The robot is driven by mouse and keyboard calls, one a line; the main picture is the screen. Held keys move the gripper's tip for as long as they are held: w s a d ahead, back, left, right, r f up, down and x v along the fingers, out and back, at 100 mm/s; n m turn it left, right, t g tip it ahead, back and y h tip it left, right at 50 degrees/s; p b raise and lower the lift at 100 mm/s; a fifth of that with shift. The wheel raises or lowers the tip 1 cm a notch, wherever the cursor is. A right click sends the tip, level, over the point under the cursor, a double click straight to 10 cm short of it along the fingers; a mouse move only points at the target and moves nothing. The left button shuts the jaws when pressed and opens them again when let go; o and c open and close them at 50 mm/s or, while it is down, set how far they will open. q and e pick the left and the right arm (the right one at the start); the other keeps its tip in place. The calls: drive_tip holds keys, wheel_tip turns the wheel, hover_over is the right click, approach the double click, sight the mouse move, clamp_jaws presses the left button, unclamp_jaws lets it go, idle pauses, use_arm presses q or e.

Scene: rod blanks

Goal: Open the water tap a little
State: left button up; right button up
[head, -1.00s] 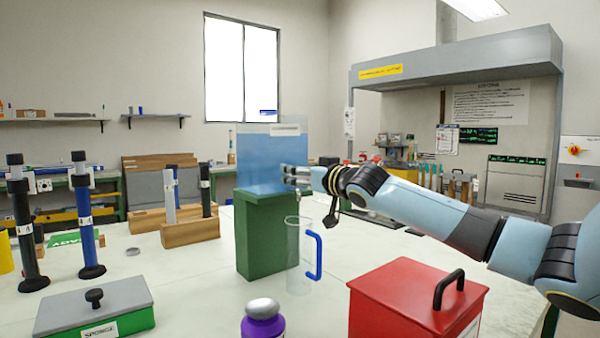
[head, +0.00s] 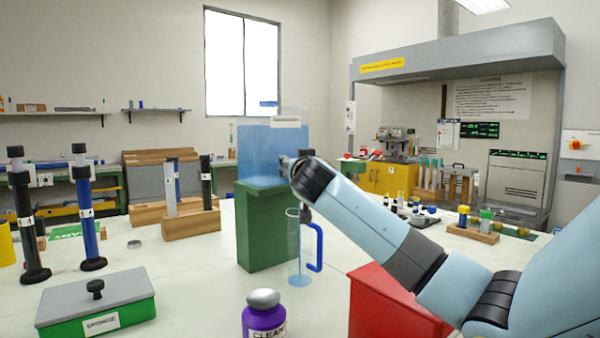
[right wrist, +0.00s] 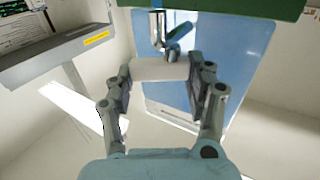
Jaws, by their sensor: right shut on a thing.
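The clear water tank (head: 262,150), holding blue water, stands on a green stand (head: 268,228). My right gripper (head: 288,163) is at the tank's right front side, mostly hidden behind its own arm in the head view. In the right wrist view its two fingers (right wrist: 167,82) are closed on opposite ends of a pale bar, which looks like the tap handle (right wrist: 160,70). The metal tap (right wrist: 157,28) shows just beyond it. A clear measuring jug (head: 293,250) with a blue handle stands below, with a bluish tint at its bottom. My left gripper is out of view.
A red box (head: 385,305) stands under my right arm at the front. A purple bottle (head: 263,318) and a green sponge box (head: 97,305) are at the front edge. Wooden rod racks (head: 190,224) stand left of the stand.

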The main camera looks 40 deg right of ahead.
drive_tip(key=shift+g+h, duration=0.3)
drive_tip(key=shift+h, duration=0.1)
drive_tip(key=o, duration=1.2)
drive_tip(key=shift+m, duration=0.3)
drive_tip(key=shift+s+a, duration=0.1)
drive_tip(key=shift+a, duration=0.05)
drive_tip(key=v, duration=1.1)
drive_tip(key=shift+s+a, duration=0.2)
drive_tip(key=shift+s, duration=0.2)
